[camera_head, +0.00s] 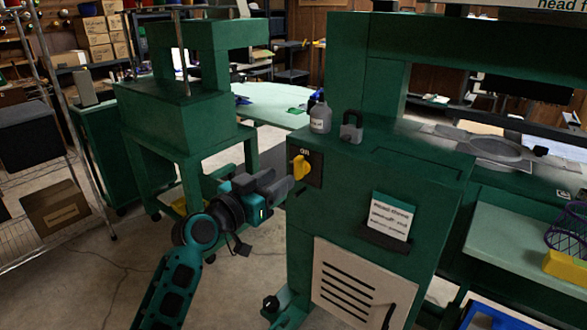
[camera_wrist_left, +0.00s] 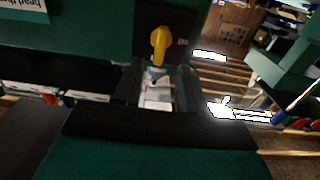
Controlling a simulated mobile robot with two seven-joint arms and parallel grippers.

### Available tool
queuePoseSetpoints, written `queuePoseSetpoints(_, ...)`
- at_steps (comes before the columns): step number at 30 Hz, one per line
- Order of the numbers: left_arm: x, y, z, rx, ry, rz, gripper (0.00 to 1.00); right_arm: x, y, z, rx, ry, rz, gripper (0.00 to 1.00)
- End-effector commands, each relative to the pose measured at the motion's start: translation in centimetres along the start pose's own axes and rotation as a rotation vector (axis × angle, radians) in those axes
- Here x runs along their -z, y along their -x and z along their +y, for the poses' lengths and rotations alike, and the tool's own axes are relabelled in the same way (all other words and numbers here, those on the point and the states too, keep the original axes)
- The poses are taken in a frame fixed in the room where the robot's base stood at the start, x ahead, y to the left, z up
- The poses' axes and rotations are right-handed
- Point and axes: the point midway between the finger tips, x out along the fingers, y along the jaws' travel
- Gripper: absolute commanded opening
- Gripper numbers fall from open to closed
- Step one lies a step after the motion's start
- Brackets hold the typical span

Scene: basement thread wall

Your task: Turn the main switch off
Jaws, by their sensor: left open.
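The main switch (camera_head: 301,167) is a yellow rotary handle on a dark plate on the side of the green machine cabinet (camera_head: 335,215). Small lettering above it seems to read "ON". My left gripper (camera_head: 279,186) is just left of the switch and slightly below it, pointing at it. In the left wrist view the yellow switch (camera_wrist_left: 158,42) shows above and beyond the fingertips of my gripper (camera_wrist_left: 158,88). The two fingers are apart with nothing between them, and the switch looks clear of them. My right gripper does not show.
A grey bottle (camera_head: 320,118) and a padlock (camera_head: 351,127) stand on the cabinet top. A printed card (camera_head: 391,216) sits on the cabinet front. Another green machine (camera_head: 185,120) stands behind my left arm. Open concrete floor lies to the left.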

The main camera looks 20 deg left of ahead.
Motion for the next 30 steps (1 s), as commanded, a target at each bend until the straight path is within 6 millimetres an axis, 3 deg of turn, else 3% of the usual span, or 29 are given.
queuePoseSetpoints(6,0.0,-4.1,0.1,-0.001,0.002,0.001,0.41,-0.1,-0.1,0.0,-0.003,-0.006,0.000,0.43)
queuePoseSetpoints(12,-0.1,-6.0,0.0,0.000,0.002,-0.001,0.41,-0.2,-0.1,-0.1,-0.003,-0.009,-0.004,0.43)
queuePoseSetpoints(24,-0.1,-6.5,0.0,0.000,0.000,-0.001,0.41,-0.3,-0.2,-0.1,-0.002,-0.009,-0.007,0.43)
queuePoseSetpoints(30,-0.1,-6.5,0.0,0.000,0.000,-0.001,0.21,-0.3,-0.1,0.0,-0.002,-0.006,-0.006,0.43)
